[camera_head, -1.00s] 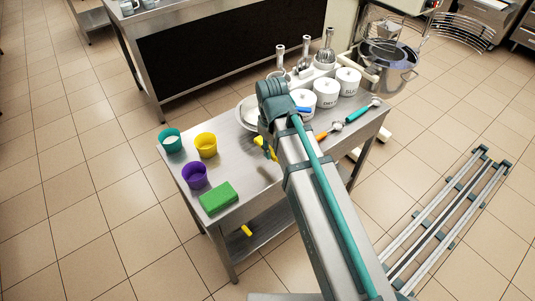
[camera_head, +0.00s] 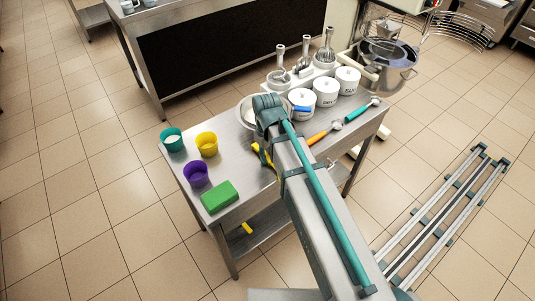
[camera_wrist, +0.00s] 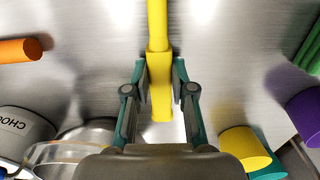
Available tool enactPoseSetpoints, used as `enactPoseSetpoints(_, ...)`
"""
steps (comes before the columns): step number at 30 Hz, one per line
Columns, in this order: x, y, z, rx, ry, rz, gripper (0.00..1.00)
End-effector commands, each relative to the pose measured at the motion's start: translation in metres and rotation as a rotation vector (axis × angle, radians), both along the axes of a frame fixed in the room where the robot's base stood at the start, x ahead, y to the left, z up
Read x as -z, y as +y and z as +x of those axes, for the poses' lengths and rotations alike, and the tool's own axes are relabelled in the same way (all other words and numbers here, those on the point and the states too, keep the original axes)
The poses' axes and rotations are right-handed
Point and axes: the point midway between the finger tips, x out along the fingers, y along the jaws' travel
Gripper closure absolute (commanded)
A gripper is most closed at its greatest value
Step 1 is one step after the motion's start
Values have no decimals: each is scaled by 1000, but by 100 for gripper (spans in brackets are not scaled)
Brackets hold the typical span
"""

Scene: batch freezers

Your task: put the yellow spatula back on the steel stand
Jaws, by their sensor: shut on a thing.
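The yellow spatula (camera_wrist: 158,28) runs up through the middle of the wrist view. My gripper (camera_wrist: 160,80) is shut on its thick handle end, one finger on each side. The spatula's far end is out of that view. In the head view a small yellow piece (camera_head: 262,155) shows beside my arm, above the steel stand (camera_head: 252,190), a table with a lower shelf. My gripper is mostly hidden behind my arm there. The stand's bare steel top (camera_wrist: 95,60) fills the wrist view behind the spatula; the gap between them cannot be told.
Teal (camera_head: 171,139), yellow (camera_head: 206,145) and purple (camera_head: 195,174) cups and a green block (camera_head: 219,197) occupy the left. White pots (camera_head: 326,92), a metal bowl (camera_head: 246,115) and orange- (camera_head: 318,138) and teal-handled (camera_head: 358,113) tools are right. A yellow piece (camera_head: 247,228) shows low down.

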Motion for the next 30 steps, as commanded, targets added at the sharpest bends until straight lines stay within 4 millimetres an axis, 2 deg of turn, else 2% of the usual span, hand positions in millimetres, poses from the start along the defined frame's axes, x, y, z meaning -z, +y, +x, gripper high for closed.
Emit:
enactPoseSetpoints(7,4,0,0,0,1,-1,100)
enactPoseSetpoints(8,4,0,0,0,1,-1,74)
enactPoseSetpoints(12,3,0,0,0,1,-1,51)
enactPoseSetpoints(23,1,0,0,0,0,0,51)
enactPoseSetpoints(30,-16,0,1,0,-2,0,51)
